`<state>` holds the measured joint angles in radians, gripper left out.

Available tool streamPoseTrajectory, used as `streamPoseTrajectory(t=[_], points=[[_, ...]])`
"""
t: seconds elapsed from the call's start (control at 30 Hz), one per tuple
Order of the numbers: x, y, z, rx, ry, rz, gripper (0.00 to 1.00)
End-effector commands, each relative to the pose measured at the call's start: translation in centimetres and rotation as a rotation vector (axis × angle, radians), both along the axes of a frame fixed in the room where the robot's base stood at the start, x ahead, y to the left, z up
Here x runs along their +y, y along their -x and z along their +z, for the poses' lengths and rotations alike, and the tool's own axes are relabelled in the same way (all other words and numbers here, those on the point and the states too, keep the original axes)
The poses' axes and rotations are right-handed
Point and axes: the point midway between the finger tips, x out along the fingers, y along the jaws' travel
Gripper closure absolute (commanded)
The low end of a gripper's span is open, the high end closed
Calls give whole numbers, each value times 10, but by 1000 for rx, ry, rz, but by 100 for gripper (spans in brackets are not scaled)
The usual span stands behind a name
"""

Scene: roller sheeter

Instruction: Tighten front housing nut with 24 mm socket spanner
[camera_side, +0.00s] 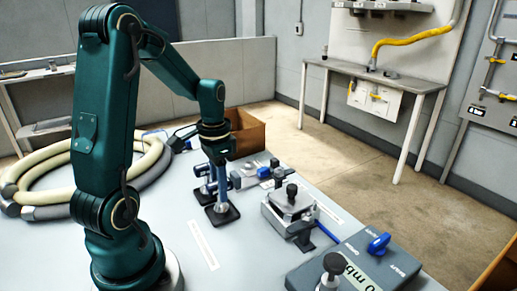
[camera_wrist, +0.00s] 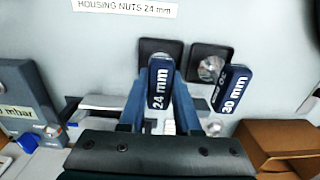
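The spanner with a dark blue handle marked "24 mm" (camera_wrist: 160,88) stands between the two blue fingers of my gripper (camera_wrist: 160,108) in the wrist view. The fingers flank the handle closely; I cannot tell whether they press on it. In the side view my gripper (camera_side: 219,158) points down over the spanner, which stands upright on a black square base (camera_side: 222,216). A second spanner marked "30 mm" (camera_wrist: 233,88) stands to the right in the wrist view. A label reading "HOUSING NUTS 24 mm" (camera_wrist: 125,8) lies on the table. I cannot make out the front housing nut.
A cardboard box (camera_side: 247,133) stands at the table's back edge. A small metal device with a black knob (camera_side: 291,204) and a grey box with a blue knob (camera_side: 350,265) stand to the right. A coiled hose (camera_side: 60,185) lies at the left. The table front is largely clear.

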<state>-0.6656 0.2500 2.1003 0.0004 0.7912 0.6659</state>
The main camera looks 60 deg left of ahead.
Motion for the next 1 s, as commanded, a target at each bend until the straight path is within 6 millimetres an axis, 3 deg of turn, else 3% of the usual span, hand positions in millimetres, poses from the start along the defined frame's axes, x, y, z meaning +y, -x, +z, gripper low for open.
streamPoseTrajectory(t=[0.4,1.0], points=[[0,-1,3,-2,-1,0,100],[0,-1,47,-3,-2,0,100]])
